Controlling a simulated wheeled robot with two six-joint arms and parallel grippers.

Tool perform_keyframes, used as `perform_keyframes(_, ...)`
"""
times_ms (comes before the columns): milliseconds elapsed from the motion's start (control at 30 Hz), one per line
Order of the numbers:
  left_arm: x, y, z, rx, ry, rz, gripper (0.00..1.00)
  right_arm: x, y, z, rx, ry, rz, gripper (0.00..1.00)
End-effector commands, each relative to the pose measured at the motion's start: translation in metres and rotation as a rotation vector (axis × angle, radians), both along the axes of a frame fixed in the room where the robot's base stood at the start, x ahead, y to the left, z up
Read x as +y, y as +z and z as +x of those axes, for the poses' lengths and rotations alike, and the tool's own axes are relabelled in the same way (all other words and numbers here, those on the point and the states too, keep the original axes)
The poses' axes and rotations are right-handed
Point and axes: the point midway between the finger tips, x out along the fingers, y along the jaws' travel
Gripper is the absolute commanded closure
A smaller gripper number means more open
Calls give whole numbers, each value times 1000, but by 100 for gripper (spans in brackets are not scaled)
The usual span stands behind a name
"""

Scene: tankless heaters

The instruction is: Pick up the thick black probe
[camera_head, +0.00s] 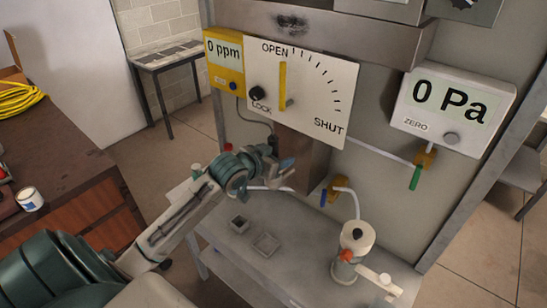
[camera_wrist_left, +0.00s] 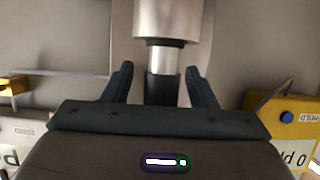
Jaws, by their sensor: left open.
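A thick black cylinder (camera_wrist_left: 162,88), which looks like the probe, shows in the left wrist view below a wide silver cylinder (camera_wrist_left: 172,22). A narrower bright neck joins the two. My left gripper (camera_wrist_left: 160,85) is open, with one dark blue finger on each side of the black part and gaps visible between. In the head view my left gripper (camera_head: 286,165) is in front of the heater's lower metal box, and the black probe cannot be made out there. My right gripper is not in view.
A yellow ppm meter (camera_head: 225,62), an OPEN/SHUT dial board (camera_head: 318,95) and a pressure meter (camera_head: 455,100) are on the panel. Hoses hang below.

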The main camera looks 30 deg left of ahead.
Motion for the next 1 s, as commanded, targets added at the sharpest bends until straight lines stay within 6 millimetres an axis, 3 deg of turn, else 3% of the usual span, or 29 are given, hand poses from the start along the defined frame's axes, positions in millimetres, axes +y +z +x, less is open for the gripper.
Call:
perform_keyframes(200, 0, -1, 0, 0, 0, 0, 48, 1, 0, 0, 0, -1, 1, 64)
perform_keyframes(467, 0, 0, 0, 0, 0, 0, 99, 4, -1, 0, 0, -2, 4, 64)
perform_keyframes(767, 1, 1, 1, -1, 0, 1, 99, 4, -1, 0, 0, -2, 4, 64)
perform_keyframes(1000, 6, 19, 9, -3, 2, 3, 99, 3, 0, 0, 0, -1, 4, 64)
